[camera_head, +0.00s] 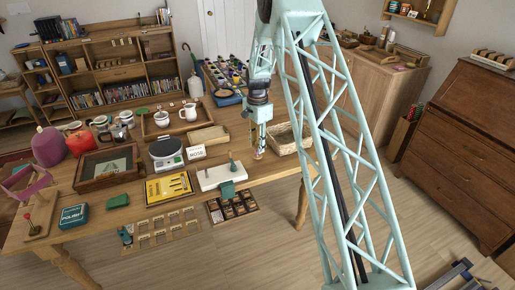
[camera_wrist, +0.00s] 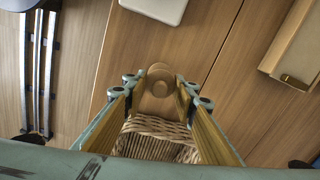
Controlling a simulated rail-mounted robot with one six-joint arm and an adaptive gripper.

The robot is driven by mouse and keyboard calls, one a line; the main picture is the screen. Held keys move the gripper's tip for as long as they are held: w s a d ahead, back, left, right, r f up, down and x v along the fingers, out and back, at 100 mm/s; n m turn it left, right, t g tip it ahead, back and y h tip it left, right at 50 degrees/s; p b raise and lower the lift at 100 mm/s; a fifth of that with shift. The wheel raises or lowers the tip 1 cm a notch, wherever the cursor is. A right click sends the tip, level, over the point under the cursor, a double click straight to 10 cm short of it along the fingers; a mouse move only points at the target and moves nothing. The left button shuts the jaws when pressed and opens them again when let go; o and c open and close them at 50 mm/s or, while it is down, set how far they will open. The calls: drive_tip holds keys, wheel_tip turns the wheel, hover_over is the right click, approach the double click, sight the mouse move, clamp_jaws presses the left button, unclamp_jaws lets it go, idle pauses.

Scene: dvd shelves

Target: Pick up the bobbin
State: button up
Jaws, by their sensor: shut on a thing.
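The bobbin (camera_wrist: 158,94) is a light wooden spool with a round knob-like end, seen from above in the wrist view. It sits between the fingertips of my gripper (camera_wrist: 159,97), which is shut on it. In the head view my gripper (camera_head: 259,147) points down over the table's right part, just left of the wicker basket. The bobbin's lower end is hidden in the wrist view, and I cannot tell whether it touches the table.
The wicker basket (camera_head: 282,142) stands close beside my gripper. A white board with a green part (camera_head: 221,177) lies to the left at the front edge. A shallow wooden tray (camera_head: 208,138) is behind it. The table's left side is crowded.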

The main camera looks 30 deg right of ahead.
drive_tip(key=shift+r, duration=0.7)
drive_tip(key=shift+s+a, duration=0.1)
drive_tip(key=shift+s, duration=0.2)
drive_tip(key=s+a, duration=0.2)
drive_tip(key=s, duration=0.5)
drive_tip(key=s+a+r+p, duration=0.1)
drive_tip(key=s+a, duration=0.1)
drive_tip(key=s, duration=0.5)
drive_tip(key=shift+s+a+r, duration=0.25)
drive_tip(key=shift+s+a, duration=0.1)
